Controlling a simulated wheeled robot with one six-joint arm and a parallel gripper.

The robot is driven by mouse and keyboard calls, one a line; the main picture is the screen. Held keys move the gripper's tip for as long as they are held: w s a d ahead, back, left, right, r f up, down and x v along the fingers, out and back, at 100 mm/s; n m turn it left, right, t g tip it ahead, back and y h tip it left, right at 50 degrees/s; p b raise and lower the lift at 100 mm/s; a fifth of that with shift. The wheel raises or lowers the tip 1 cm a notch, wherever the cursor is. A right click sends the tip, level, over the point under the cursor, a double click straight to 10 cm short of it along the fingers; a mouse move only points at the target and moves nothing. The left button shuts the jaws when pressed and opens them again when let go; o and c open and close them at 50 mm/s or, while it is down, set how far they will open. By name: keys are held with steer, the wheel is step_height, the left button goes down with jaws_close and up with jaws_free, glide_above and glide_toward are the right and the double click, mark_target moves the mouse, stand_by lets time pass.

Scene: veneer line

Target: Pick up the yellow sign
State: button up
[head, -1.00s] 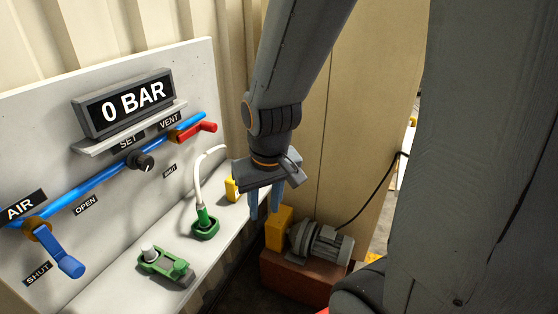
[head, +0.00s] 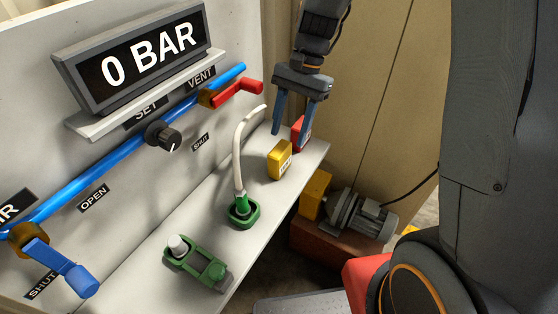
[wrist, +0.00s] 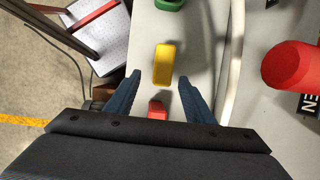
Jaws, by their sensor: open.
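The yellow sign (head: 280,160) is a small yellow block with a pale label, standing on the grey shelf (head: 230,270) below the panel. In the wrist view the yellow sign (wrist: 164,64) lies just beyond the fingertips, roughly centred between them. My gripper (head: 297,133) is open and empty, above and behind the sign in the head view. Its blue fingers also show in the wrist view (wrist: 158,80), apart from the sign. A small red block (head: 299,134) stands behind the sign, partly hidden by a finger; in the wrist view the red block (wrist: 157,109) sits between the fingers.
A white hose rises from a green socket (head: 243,211) left of the sign. A green fitting (head: 196,263) lies nearer on the shelf. A red valve handle (head: 238,93) juts from the panel. A motor (head: 362,215) stands below the shelf's right edge.

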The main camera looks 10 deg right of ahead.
mark_target(282, 149)
steer(key=shift+g, duration=0.4)
steer(key=f, duration=0.1)
steer(key=s+a+f, duration=0.2)
steer(key=shift+f, duration=0.3)
steer(key=shift+w+p+x, duration=0.1)
steer(key=shift+p+x, duration=0.6)
steer(key=shift+x, duration=0.75)
steer(key=shift+w+p+x, duration=0.15)
steer(key=shift+p+x, duration=0.55)
steer(key=shift+x, duration=0.75)
steer(key=shift+a, duration=0.1)
steer(key=c, duration=1.1)
steer(key=shift+c, duration=0.2)
steer(key=shift+r, duration=0.15)
